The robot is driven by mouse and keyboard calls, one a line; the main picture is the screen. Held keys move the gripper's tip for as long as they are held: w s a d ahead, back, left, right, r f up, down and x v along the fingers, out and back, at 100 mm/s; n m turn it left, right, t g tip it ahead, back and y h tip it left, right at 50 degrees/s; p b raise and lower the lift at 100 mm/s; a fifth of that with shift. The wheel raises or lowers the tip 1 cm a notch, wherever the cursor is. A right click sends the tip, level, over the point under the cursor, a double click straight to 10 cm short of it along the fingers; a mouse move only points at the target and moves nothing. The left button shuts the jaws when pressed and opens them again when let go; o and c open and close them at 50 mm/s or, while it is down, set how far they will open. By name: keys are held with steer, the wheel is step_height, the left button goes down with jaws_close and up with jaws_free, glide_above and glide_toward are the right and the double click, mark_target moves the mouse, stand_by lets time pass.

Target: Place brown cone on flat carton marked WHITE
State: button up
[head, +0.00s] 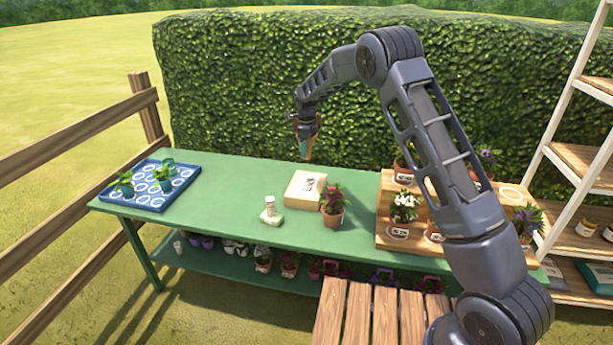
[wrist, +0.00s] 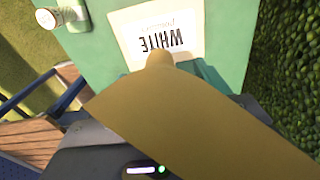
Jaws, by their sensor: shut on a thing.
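My gripper (head: 305,128) is shut on the brown cone (head: 308,148), which hangs tip down above the green table. In the wrist view the cone (wrist: 190,110) fills much of the picture, its narrow end pointing at the carton. The flat cream carton (head: 298,191) lies on the table below the cone, with a printed label on top. In the wrist view the carton (wrist: 125,28) reads WHITE, and the cone covers part of its near edge. The cone is apart from the carton in the head view. The fingertips are mostly hidden behind the cone in the wrist view.
A potted red-flowered plant (head: 332,212) stands close to the carton's right front corner. A small white-capped jar on a pale block (head: 270,216) is at its front left. A blue tray (head: 151,203) is at the left, a wooden stepped stand (head: 388,211) at the right.

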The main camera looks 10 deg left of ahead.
step_height(320, 180, down, 13)
steer(key=shift+f, duration=0.15)
stand_by(0.4)
steer(key=shift+f, duration=0.15)
steer(key=o, duration=1)
steer(key=shift+c, duration=0.2)
